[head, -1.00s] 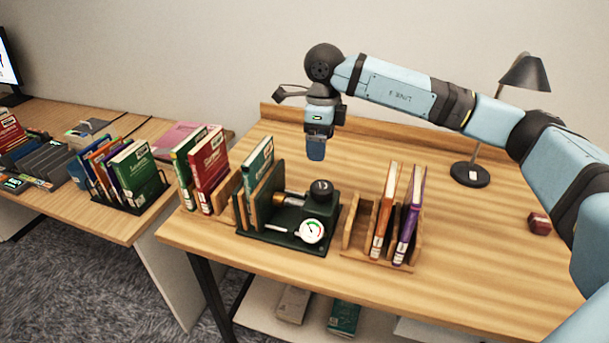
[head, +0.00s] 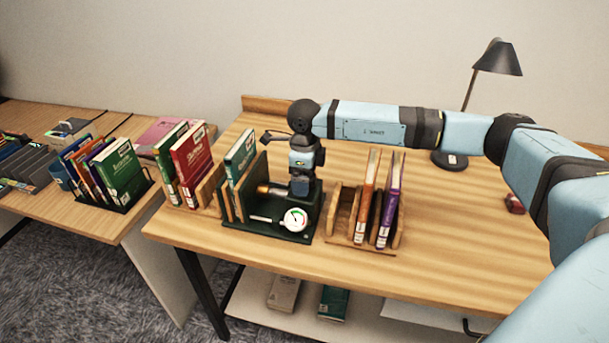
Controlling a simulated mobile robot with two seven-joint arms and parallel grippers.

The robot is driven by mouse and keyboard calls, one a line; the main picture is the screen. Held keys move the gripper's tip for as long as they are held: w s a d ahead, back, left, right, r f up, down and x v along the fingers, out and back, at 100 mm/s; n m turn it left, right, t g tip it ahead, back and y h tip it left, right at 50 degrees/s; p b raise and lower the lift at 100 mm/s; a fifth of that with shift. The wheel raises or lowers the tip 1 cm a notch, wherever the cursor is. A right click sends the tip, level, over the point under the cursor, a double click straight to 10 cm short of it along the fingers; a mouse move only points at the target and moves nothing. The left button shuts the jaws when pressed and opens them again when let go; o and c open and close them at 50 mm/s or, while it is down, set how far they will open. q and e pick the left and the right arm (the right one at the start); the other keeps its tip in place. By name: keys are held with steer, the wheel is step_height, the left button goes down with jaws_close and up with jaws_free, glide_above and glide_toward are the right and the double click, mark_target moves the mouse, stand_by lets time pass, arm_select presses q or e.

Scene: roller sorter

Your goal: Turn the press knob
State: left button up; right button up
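The press (head: 262,233) is a dark green device near the front left of the wooden table. A round white gauge (head: 295,219) is on its front, and a brass-coloured shaft (head: 274,190) points at wooden boards holding a green book (head: 240,157). The press knob is hidden behind my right gripper (head: 304,188), which points down right over the knob's block. Whether the fingers touch or close around the knob cannot be told. My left gripper is not in view.
A wooden rack (head: 342,212) with an orange and a purple book stands close right of the press. Red and green books (head: 192,163) stand at its left. A black lamp (head: 497,58) stands at the back right. The table's right part is mostly clear.

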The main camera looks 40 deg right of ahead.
steer(key=c, duration=0.9)
steer(key=shift+m, duration=0.3)
steer(key=shift+m+b, duration=0.35)
steer(key=shift+m, duration=2.65)
steer(key=o, duration=0.9)
